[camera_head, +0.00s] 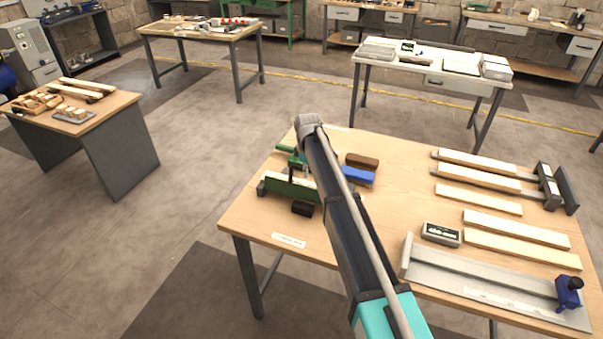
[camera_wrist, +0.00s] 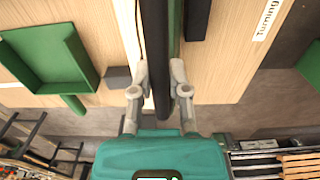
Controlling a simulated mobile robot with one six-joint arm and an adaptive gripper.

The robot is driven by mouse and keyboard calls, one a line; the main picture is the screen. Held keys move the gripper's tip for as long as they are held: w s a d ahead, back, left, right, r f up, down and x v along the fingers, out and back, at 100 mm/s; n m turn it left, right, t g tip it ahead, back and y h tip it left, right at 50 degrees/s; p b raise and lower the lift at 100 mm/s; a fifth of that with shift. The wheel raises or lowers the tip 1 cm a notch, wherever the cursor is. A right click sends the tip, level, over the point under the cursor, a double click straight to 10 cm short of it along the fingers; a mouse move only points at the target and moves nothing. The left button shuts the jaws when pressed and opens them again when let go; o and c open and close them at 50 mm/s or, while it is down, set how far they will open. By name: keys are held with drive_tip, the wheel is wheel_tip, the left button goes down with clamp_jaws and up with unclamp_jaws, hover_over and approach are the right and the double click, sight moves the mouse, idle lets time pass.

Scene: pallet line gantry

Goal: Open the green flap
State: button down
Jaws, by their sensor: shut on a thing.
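The green flap (camera_head: 291,189) is a long upright panel on a small fixture at the left side of the wooden table. In the wrist view it shows nearly edge-on as a narrow green strip (camera_wrist: 174,38) beside a dark bar (camera_wrist: 160,60). My gripper (camera_wrist: 159,78) has its two grey fingers on either side of this strip and bar, shut on the flap. How far the fingers overlap the flap cannot be told. In the head view my arm reaches over the table and hides part of the fixture and gripper.
A green tray-like part (camera_wrist: 48,55) lies beside the fixture. A black block (camera_head: 302,208) is in front of the flap; a blue block (camera_head: 358,175) and brown block (camera_head: 362,161) are to the right. Wooden strips (camera_head: 477,200) and a grey rail (camera_head: 480,285) fill the table's right side.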

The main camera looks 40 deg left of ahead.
drive_tip(key=shift+w+a+f, duration=0.1)
drive_tip(key=shift+w+a, duration=0.1)
drive_tip(key=shift+w, duration=0.2)
idle(0.3)
drive_tip(key=c, duration=0.6)
unclamp_jaws()
drive_tip(key=shift+w, duration=0.1)
drive_tip(key=shift+d, duration=0.1)
